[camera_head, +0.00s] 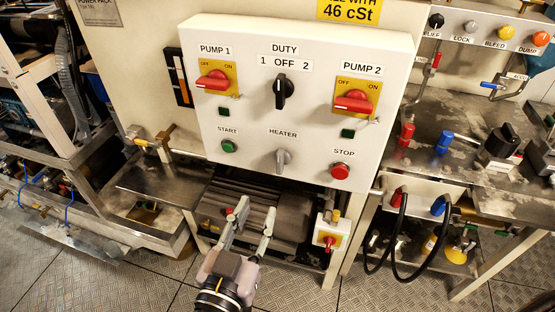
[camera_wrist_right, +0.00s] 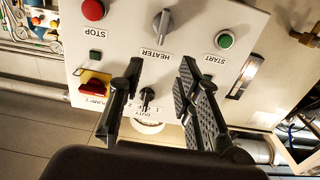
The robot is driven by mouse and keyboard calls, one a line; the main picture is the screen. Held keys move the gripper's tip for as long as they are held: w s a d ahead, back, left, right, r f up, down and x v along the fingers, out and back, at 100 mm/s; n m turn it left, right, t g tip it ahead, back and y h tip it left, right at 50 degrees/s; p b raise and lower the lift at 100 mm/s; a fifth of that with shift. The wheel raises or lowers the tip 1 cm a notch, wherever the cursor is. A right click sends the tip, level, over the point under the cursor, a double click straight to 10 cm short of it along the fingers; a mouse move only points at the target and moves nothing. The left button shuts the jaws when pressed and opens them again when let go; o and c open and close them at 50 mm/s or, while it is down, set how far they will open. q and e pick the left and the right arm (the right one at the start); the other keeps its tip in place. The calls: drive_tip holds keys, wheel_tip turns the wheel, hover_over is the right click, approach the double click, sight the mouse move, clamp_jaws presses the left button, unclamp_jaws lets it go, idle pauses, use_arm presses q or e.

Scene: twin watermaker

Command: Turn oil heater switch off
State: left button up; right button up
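The white control panel (camera_head: 240,115) carries a grey knob (camera_head: 282,160) under the label HEATER, its handle close to upright. In the right wrist view the panel is upside down, and the heater knob (camera_wrist_right: 163,22) shows above and between the fingers. My right gripper (camera_head: 257,210) is open and empty, its two fingers pointing up below the heater knob and apart from it. Its spread fingers also show in the wrist view (camera_wrist_right: 161,65). A small white box with a red and yellow switch (camera_head: 330,239) sits lower right; its label is not readable. My left gripper is not in view.
The green START button (camera_head: 229,146) and red STOP button (camera_head: 341,171) flank the heater knob. Above are the black DUTY knob (camera_head: 282,92) and red pump switches (camera_head: 213,80) (camera_head: 354,101). Black hoses (camera_head: 402,230) hang at right.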

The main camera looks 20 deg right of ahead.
sight(279, 160)
drive_tip(key=p+x, duration=0.3)
drive_tip(key=x, duration=1.1)
drive_tip(key=shift+w+d, duration=0.2)
drive_tip(key=shift+w, duration=0.15)
drive_tip(key=shift+c, duration=0.3)
clamp_jaws()
